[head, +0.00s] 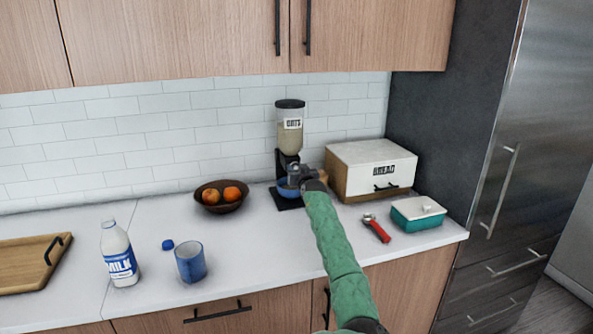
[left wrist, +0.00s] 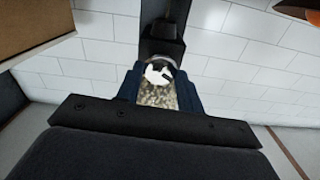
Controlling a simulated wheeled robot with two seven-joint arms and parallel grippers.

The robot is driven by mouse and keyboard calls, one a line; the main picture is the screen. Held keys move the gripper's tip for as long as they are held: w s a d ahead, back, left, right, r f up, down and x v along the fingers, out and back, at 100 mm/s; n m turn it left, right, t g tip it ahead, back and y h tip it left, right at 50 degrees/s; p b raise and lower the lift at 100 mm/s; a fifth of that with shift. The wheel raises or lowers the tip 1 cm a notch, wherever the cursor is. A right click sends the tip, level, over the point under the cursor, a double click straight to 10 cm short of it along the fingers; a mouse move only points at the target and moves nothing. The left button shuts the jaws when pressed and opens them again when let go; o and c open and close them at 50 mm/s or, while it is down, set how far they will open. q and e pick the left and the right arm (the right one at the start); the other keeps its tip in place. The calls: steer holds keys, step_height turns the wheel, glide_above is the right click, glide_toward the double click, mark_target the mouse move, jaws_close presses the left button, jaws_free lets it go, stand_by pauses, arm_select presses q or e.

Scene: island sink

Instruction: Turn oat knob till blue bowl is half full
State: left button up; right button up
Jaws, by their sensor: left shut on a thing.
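The oat dispenser (head: 290,138) stands by the wall, with a clear hopper of pale oats, a black lid and a black base. The blue bowl (head: 286,190) sits on its base under the spout, partly hidden by my left gripper (head: 304,173); I cannot tell how full it is. My left gripper is shut at the front of the dispenser, at knob height. In the left wrist view, a whitish part that looks like the oat knob (left wrist: 158,73) shows between the fingertips, with speckled oats behind it. My right gripper is not in view.
The bread box (head: 371,170) stands close to the right of the dispenser. A fruit bowl (head: 221,207) is at its left. A red-handled tool (head: 378,230) and teal dish (head: 418,219) lie right; milk (head: 119,263) and a blue cup (head: 190,264) stand front left.

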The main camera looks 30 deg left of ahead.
arm_select(q)
steer(key=shift+f, duration=0.1)
steer(key=m+b, duration=0.2)
steer(key=m, duration=0.2)
steer(key=shift+m, duration=0.7)
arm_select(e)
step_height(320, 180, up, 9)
arm_select(q)
steer(key=shift+m, duration=1.8)
steer(key=shift+m+p, duration=0.4)
steer(key=shift+m, duration=1.1)
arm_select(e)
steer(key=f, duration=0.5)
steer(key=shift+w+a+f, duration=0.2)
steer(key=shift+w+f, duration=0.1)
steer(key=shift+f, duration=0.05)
